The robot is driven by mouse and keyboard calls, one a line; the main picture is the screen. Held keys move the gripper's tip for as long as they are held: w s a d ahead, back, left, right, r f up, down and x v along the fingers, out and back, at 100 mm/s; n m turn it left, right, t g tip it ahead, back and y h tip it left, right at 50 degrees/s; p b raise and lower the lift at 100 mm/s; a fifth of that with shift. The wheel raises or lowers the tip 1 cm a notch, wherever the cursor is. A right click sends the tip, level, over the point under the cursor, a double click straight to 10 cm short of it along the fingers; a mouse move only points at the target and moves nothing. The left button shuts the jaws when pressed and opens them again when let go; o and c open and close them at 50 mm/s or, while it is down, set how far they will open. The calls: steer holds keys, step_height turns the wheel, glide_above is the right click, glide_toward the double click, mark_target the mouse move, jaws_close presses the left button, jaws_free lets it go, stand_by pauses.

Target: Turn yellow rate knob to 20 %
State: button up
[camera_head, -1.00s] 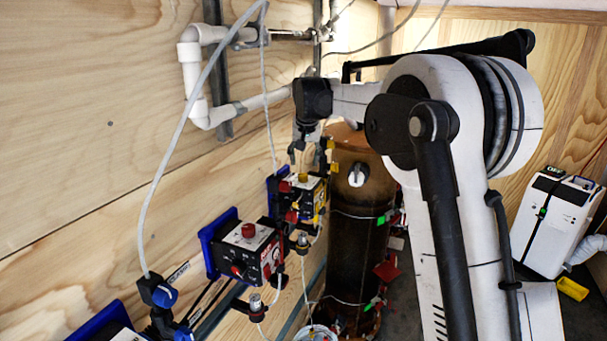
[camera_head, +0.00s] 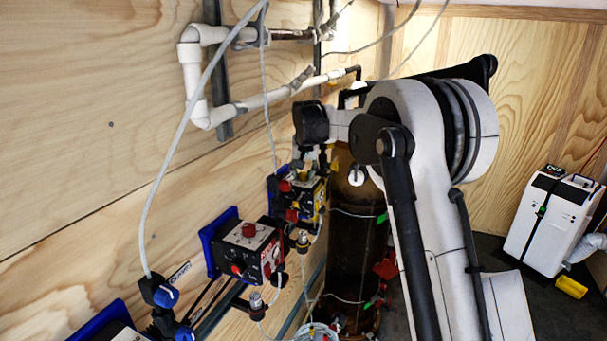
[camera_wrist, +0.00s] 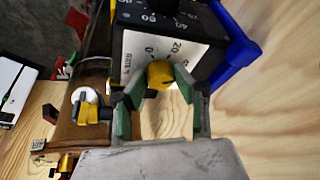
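In the wrist view the knob lies between the two fingertips of my gripper (camera_wrist: 159,82), close to both. I cannot tell whether they touch it. The knob's pointer is not clear. In the head view my gripper (camera_head: 309,163) points down over the yellow-marked box (camera_head: 305,196), and its fingertips largely hide the knob.
A similar box with a red knob (camera_head: 248,230) stands nearer on the wall's blue mount (camera_head: 214,243). A brown cylinder (camera_head: 350,235) stands close behind my gripper. White pipes (camera_head: 197,85) and loose cables run along the wooden wall.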

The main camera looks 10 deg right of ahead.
jaws_close()
steer(key=shift+n, duration=0.3)
steer(key=n+y, duration=0.1)
steer(key=n, duration=0.1)
steer(key=n+b, duration=0.1)
steer(key=n, duration=0.1)
steer(key=shift+d+y+b, duration=0.2)
steer(key=shift+y+b, duration=0.1)
steer(key=shift+y, duration=0.1)
steer(key=n+y, duration=0.1)
steer(key=n, duration=0.1)
steer(key=n+g, duration=0.1)
steer(key=n, duration=0.2)
steer(key=shift+w+y, duration=0.1)
steer(key=shift+y, duration=0.3)
steer(key=o, duration=0.6)
jaws_free()
steer(key=shift+c, duration=0.2)
steer(key=shift+r, duration=0.1)
